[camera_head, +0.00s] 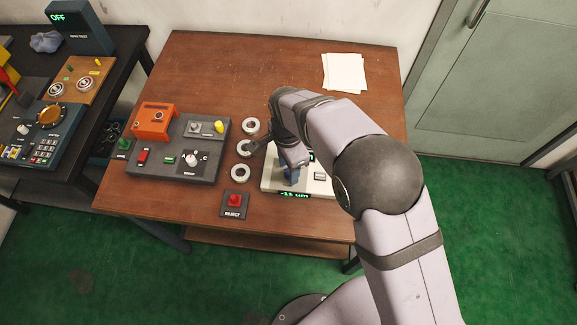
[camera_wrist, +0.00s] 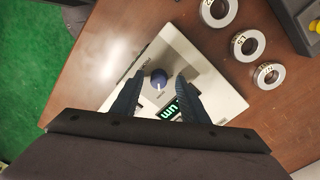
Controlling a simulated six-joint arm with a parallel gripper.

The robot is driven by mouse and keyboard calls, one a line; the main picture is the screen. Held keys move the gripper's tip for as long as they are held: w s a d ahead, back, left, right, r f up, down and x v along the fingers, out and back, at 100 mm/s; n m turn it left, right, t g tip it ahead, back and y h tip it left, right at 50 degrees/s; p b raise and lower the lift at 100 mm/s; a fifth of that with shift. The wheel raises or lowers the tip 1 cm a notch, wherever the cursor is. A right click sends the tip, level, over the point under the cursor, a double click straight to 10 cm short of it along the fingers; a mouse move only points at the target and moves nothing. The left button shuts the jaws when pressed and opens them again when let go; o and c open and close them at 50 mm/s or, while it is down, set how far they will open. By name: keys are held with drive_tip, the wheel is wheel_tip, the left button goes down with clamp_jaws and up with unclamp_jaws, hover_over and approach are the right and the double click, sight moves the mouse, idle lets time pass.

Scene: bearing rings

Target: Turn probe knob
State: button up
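A white gauge panel (camera_head: 272,184) lies on the brown table, with a lit green display (camera_head: 294,194) at its front edge. My gripper (camera_head: 290,178) is over the panel, pointing down. In the wrist view its two blue fingers (camera_wrist: 159,76) are apart, one on each side of the knob. I cannot tell whether they touch it. In the head view the gripper and arm hide the knob and part of the panel.
Several bearing rings (camera_head: 240,173) stand in a column left of the panel. A grey control box (camera_head: 172,177) with a white selector knob is further left. A red reject button (camera_head: 235,200) is at the front. Papers (camera_head: 344,72) lie at the back right. The table's back middle is clear.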

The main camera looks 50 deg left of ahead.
idle(0.3)
drive_tip(key=shift+a+r+b, duration=0.1)
drive_tip(key=shift+r+b, duration=0.9)
drive_tip(key=shift+r, duration=2.65)
drive_tip(key=w+d+r, duration=0.1)
drive_tip(key=w+d, duration=0.4)
drive_tip(key=d, duration=0.4)
drive_tip(key=w+d+r+n, duration=0.1)
drive_tip(key=w+d, duration=0.5)
drive_tip(key=d, duration=0.2)
drive_tip(key=w+d+r, duration=0.1)
drive_tip(key=w+d, duration=0.4)
drive_tip(key=d, duration=0.4)
drive_tip(key=s+d+f, duration=0.1)
drive_tip(key=s+d, duration=0.3)
drive_tip(key=d, duration=0.7)
drive_tip(key=s+d+f+n, duration=0.1)
drive_tip(key=s+d, duration=0.3)
drive_tip(key=d, duration=0.7)
